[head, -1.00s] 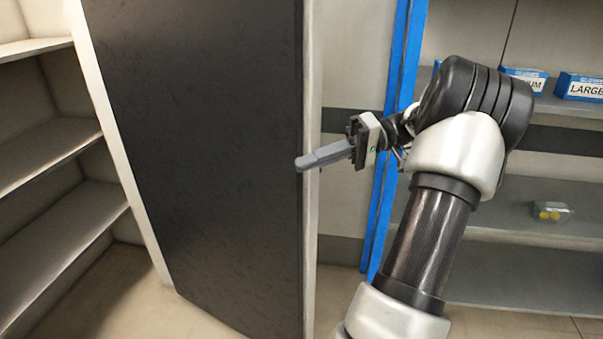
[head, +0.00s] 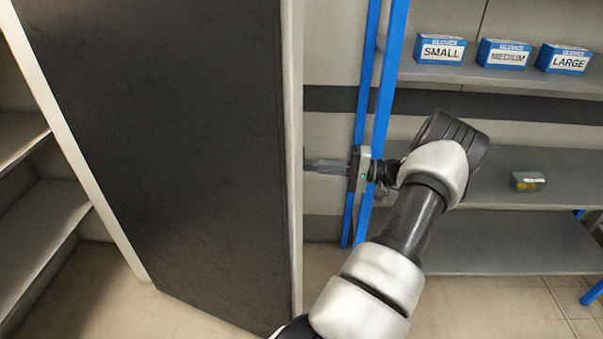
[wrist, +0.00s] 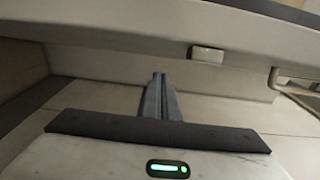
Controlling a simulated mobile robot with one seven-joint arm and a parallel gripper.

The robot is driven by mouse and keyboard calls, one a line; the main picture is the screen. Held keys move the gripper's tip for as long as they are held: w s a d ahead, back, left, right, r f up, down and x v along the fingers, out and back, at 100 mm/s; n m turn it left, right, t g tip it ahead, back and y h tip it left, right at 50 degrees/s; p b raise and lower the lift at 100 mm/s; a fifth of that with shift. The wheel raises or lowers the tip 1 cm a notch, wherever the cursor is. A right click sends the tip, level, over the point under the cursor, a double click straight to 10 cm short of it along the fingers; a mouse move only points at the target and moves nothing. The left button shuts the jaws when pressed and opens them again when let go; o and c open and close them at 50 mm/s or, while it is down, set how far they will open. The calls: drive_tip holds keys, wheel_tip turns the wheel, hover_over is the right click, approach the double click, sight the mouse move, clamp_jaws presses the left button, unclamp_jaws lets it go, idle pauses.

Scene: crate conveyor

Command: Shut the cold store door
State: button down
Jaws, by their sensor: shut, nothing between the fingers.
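The cold store door appears to be the tall dark panel (head: 160,150) with a pale right edge in the head view. It stands open at an angle, with shelving visible to its left. My gripper (head: 308,166) is shut and empty, its fingers pointing left at the pale edge. The tips show right beside that edge; I cannot tell whether they touch it. In the wrist view my closed fingers (wrist: 160,90) point towards a broad pale panel; I cannot tell if this is the door.
At right, grey shelves (head: 470,258) with blue uprights (head: 384,95) stand close behind my arm. They hold glove boxes (head: 503,54) and a small clear box with yellow contents (head: 528,181). Grey shelves (head: 40,225) stand at left. Floor shows below the door.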

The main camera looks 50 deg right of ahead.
sight(302, 175)
drive_tip(key=a, duration=0.5)
drive_tip(key=shift+w, duration=0.1)
idle(0.4)
